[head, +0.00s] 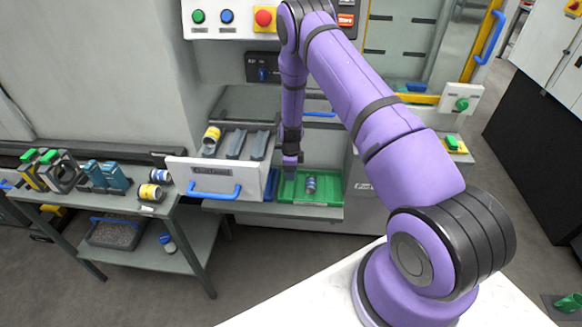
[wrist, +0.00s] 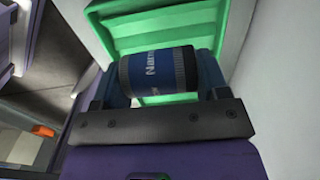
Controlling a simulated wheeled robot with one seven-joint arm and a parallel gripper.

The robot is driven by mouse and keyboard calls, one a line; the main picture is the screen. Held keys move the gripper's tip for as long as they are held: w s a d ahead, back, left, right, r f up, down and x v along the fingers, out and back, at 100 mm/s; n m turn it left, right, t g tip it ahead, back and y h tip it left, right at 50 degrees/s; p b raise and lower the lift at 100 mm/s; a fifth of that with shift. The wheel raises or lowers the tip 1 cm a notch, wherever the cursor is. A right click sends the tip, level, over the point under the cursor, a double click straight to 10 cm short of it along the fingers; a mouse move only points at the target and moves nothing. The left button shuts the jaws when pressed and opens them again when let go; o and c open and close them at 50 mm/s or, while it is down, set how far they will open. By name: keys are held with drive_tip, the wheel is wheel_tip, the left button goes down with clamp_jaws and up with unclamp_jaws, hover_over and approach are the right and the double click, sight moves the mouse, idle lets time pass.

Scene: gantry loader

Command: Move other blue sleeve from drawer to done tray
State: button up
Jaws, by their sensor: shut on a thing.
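My gripper (head: 291,163) hangs over the left part of the green tray (head: 334,196), right of the open drawer. In the wrist view my gripper (wrist: 160,88) is shut on a blue sleeve (wrist: 155,73) with dark ends and white lettering, lying crosswise between the fingers. The green tray (wrist: 165,20) shows behind and beyond it. In the head view a blue sleeve (head: 310,184) with pale bands is in the tray, right of my gripper; the held one is hard to make out there. The drawer (head: 186,176) holds a yellow-and-dark sleeve (head: 211,139) at its left; its other slots look empty.
A blue bin (head: 270,186) sits left of the green tray, beside the drawer front with its blue handle (head: 215,194). Machine panels rise behind my arm.

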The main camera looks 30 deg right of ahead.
sight(291, 187)
drive_tip(key=shift+f, duration=3.35)
drive_tip(key=o, duration=1.1)
drive_tip(key=shift+o, duration=0.2)
wheel_tip(291, 187, up, 7)
drive_tip(key=shift+r, duration=0.2)
